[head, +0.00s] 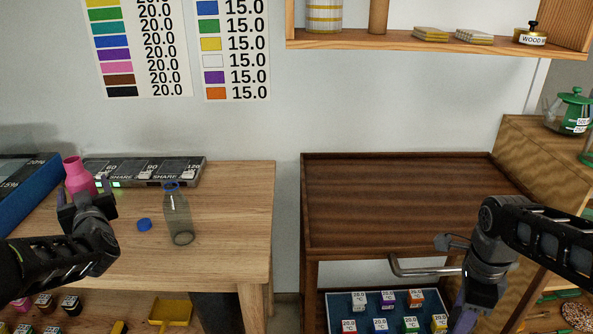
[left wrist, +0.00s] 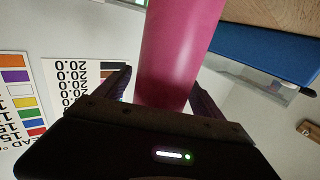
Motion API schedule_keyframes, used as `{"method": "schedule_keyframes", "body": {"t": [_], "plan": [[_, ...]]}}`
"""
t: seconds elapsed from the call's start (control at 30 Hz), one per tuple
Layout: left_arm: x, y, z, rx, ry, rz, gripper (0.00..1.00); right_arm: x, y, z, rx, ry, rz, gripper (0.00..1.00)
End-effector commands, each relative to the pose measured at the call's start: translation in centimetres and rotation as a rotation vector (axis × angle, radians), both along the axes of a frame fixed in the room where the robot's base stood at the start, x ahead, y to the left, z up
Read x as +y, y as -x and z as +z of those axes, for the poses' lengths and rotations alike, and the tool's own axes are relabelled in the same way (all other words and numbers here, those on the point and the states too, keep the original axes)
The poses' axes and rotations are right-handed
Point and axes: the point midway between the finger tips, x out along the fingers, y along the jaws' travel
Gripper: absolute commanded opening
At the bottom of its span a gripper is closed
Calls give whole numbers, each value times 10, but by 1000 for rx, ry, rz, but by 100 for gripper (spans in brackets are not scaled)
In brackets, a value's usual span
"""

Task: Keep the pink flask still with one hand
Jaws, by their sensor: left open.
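The pink flask (head: 78,176) stands upright at the left of the light wooden table, partly hidden by my left gripper. My left gripper (head: 86,192) is open at the flask. In the left wrist view the pink flask (left wrist: 180,50) lies between the two spread fingers of the left gripper (left wrist: 160,90); I cannot tell if either finger touches it. My right gripper (head: 466,316) hangs low at the right, in front of the dark wooden cart and away from the flask. Its fingertips are cut off by the picture edge.
A clear bottle (head: 178,215) with a blue ring and a loose blue cap (head: 144,225) are right of the flask. A grey device (head: 150,171) stands behind, a blue bin (head: 25,190) at left. The dark cart's top (head: 400,195) is clear.

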Motion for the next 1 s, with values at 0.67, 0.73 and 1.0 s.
{"method": "schedule_keyframes", "body": {"t": [0.67, 0.73, 1.0], "plan": [[0, 0, 0, 0, 0, 0, 69, 0, 0, 0, 0, 0, 0, 8], [0, 0, 0, 0, 0, 0, 63, 0, 0, 0, 0, 0, 0, 8], [0, 0, 0, 0, 0, 0, 41, 0, 0, 0, 0, 0, 0, 8]]}}
